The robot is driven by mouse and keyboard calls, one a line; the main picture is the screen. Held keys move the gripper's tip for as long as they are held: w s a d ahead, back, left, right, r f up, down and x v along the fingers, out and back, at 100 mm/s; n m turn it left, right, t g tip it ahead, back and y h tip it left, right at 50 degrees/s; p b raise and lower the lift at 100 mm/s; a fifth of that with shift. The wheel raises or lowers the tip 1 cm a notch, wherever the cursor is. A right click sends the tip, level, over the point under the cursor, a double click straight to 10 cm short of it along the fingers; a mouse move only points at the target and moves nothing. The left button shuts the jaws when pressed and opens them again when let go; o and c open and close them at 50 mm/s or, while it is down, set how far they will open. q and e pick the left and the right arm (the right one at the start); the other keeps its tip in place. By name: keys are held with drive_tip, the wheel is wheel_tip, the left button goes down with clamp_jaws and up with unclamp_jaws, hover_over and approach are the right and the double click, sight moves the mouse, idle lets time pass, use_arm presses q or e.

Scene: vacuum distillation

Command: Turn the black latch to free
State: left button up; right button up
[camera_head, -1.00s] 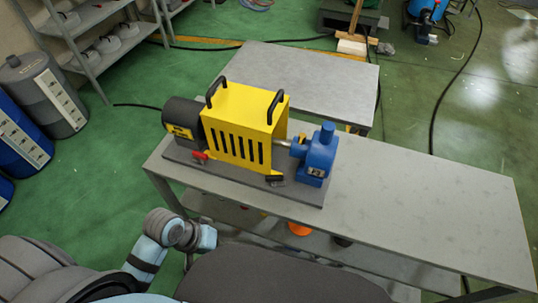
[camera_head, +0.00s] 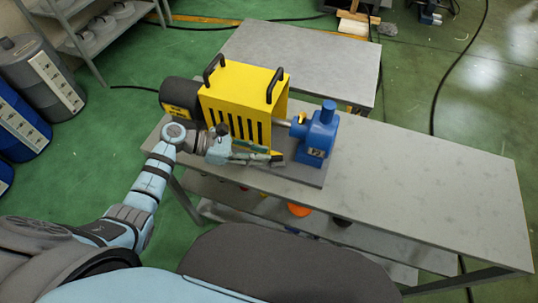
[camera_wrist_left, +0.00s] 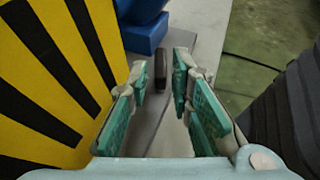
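The yellow slotted guard box (camera_head: 275,108) stands on a dark base plate on the table. A small black latch (camera_head: 277,160) sits at the lower front right corner of the guard. In the left wrist view the black latch (camera_wrist_left: 160,68) appears upright in the gap between the fingertips, apparently just ahead of them. My left gripper (camera_head: 265,157) lies along the guard's front face, pointing right. Its green-padded fingers (camera_wrist_left: 161,80) are apart, and no contact with the latch is visible. My right gripper is not in view.
A blue pump (camera_head: 320,132) stands right of the guard, joined by a shaft. A black motor (camera_head: 180,97) is on the left. The yellow-and-black striped guard side (camera_wrist_left: 55,80) is close beside the left finger. The right part of the table (camera_head: 430,185) is clear.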

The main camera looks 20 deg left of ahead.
sight(272, 156)
use_arm(q)
drive_tip(key=shift+x, duration=1.6)
clamp_jaws()
drive_tip(key=shift+w+f+m+g+b, duration=0.1)
drive_tip(key=shift+f+m+g+b, duration=0.1)
drive_tip(key=shift+m+g+b, duration=0.4)
drive_tip(key=shift+h+b, duration=0.4)
drive_tip(key=shift+r+g, duration=0.2)
drive_tip(key=shift+g, duration=0.1)
unclamp_jaws()
